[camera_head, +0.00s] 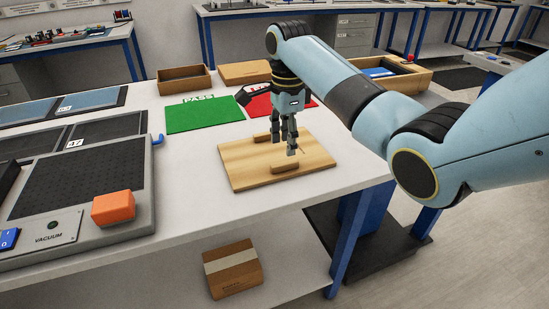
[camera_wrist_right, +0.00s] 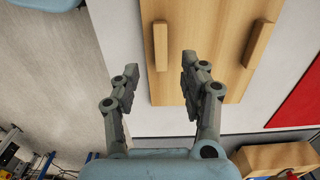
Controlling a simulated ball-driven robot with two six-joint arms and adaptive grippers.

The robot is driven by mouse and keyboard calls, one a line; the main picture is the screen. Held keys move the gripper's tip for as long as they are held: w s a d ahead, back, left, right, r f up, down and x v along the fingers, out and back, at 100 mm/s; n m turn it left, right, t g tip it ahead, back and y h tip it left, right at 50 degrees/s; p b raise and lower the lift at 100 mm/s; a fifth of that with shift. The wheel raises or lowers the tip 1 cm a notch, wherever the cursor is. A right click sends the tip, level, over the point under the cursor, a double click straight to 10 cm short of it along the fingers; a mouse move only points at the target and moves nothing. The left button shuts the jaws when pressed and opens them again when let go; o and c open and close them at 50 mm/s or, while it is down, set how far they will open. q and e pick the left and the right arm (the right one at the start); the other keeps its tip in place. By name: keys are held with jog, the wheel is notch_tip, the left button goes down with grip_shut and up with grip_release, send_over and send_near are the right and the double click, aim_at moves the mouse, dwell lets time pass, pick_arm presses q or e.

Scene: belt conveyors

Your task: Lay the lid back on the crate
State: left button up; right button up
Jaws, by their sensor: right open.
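A light wooden lid (camera_head: 235,165) with two raised wooden bars lies flat near the right end of the white table. It also shows in the right wrist view (camera_wrist_right: 205,25), with one bar (camera_wrist_right: 160,45) just ahead of the fingers. My right gripper (camera_head: 285,147) points down over the lid with its fingers apart and nothing between them. Contact with the lid cannot be told. An open brown box (camera_head: 185,84) stands behind the green mat; another wooden box (camera_head: 413,84) with blue contents stands behind my right arm, partly hidden. Which is the crate is unclear. My left gripper is out of view.
A green mat (camera_head: 205,115) and a red mat (camera_head: 257,107) lie behind the lid. A flat wooden piece (camera_head: 245,72) lies beside the brown box. The table left of the lid is bare.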

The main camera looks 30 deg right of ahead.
aim_at(284, 162)
notch_tip(284, 162, down, 6)
jog(key=shift+w+f+b, duration=0.1)
jog(key=shift+f+b, duration=0.15)
jog(key=shift+b, duration=0.15)
grip_shut()
jog(key=shift+r, duration=0.1)
